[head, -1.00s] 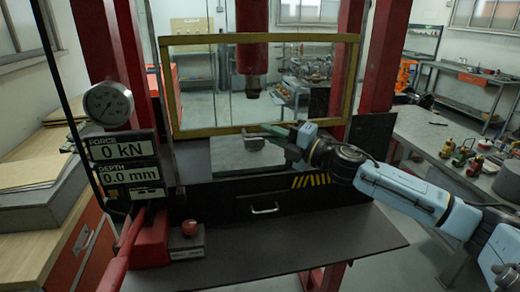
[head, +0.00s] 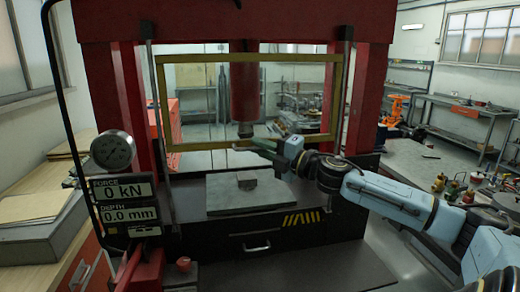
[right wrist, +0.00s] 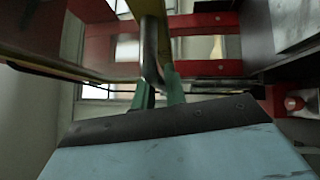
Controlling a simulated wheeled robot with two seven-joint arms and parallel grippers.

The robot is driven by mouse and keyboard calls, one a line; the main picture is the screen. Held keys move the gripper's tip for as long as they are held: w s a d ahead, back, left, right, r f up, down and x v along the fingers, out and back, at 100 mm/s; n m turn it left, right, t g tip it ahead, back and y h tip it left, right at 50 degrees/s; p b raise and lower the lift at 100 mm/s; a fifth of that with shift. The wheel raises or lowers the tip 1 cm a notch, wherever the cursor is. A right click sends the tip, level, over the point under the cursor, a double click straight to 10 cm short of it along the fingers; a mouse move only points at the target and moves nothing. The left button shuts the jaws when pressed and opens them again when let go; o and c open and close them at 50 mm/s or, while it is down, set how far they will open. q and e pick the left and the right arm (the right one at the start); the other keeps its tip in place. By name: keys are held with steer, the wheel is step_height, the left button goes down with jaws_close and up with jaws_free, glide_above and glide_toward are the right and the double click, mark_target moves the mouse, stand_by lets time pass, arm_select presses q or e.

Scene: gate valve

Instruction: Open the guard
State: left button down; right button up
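The guard is a clear panel in a yellow frame (head: 250,144) on the front of the red press. It stands raised, with a gap between its lower bar and the press bed (head: 225,200). My right gripper (head: 262,148) has green fingers at the lower bar. In the right wrist view, the grey guard handle (right wrist: 152,45) runs between the fingertips of my right gripper (right wrist: 158,82), which look shut on it. The exact contact is partly hidden. My left gripper is not in view.
A grey block (head: 246,180) sits on the bed below the red ram (head: 244,90). A gauge (head: 112,150) and a display reading 0 kN (head: 122,190) stand at left. A side bench (head: 415,165) with tools is at right.

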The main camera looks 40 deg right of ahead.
steer(key=o, duration=0.3)
steer(key=shift+o, duration=0.2)
steer(key=shift+s+f, duration=0.1)
steer(key=v, duration=1.3)
steer(key=shift+s, duration=0.1)
stand_by(0.6)
